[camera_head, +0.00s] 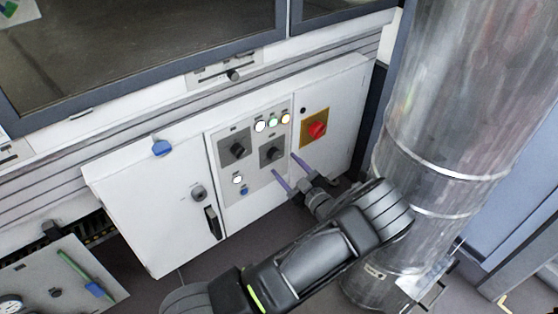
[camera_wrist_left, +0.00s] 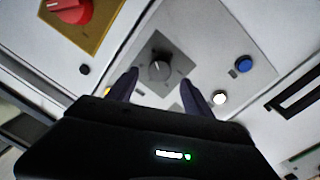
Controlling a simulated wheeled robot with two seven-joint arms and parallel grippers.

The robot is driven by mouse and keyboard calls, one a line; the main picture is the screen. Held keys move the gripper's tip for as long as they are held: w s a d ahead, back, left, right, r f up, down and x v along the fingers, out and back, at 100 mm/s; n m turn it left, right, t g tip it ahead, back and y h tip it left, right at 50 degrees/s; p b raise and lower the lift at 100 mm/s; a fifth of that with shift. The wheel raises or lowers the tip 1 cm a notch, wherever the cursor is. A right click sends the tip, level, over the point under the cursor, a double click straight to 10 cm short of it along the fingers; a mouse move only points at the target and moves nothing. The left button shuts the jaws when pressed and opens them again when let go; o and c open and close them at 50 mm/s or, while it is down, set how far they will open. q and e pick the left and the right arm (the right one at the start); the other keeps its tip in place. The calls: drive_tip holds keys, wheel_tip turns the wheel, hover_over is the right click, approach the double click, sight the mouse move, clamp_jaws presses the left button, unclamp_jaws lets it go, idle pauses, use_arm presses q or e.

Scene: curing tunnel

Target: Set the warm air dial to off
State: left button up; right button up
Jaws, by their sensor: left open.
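Two dark dials show on the grey control panel (camera_head: 258,183) in the head view: a left dial (camera_head: 237,149) and a right dial (camera_head: 272,153). Their labels are too small to read, so I cannot tell which is the warm air dial. My left gripper (camera_head: 285,164) is open, with its two purple fingers pointing at the right dial. In the left wrist view, a round dark dial (camera_wrist_left: 159,68) on a square grey plate lies between and beyond the fingertips of the left gripper (camera_wrist_left: 160,78). The fingers appear apart from it. My right gripper is not in view.
A red switch on a yellow plate (camera_head: 315,128) is right of the panel. Several lit lamps (camera_head: 272,122) sit above the dials. A blue button (camera_head: 244,191) is below. A large metal duct (camera_head: 440,120) stands close to the right of my left arm. A black door handle (camera_head: 211,222) is left.

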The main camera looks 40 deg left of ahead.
sight(277, 156)
use_arm(q)
drive_tip(key=shift+x, duration=1.95)
clamp_jaws()
